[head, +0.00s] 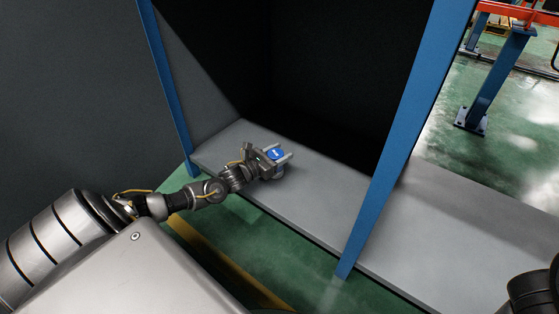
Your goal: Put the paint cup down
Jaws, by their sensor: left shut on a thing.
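The paint cup (276,155) shows as a small blue round top with a pale mark, between the fingers of my left gripper (282,158). The gripper is shut on it, over the grey shelf (315,195). The cup's lower part is mostly hidden by the gripper, and I cannot tell whether it touches the shelf. My right gripper is not in view; only a dark part of my right arm shows at the bottom right corner.
A blue upright post (392,150) stands at the shelf's front edge to the right, and another blue post (170,90) stands on the left. The recess behind the shelf is dark. The shelf right of the cup is clear. A yellow floor stripe (225,265) runs below.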

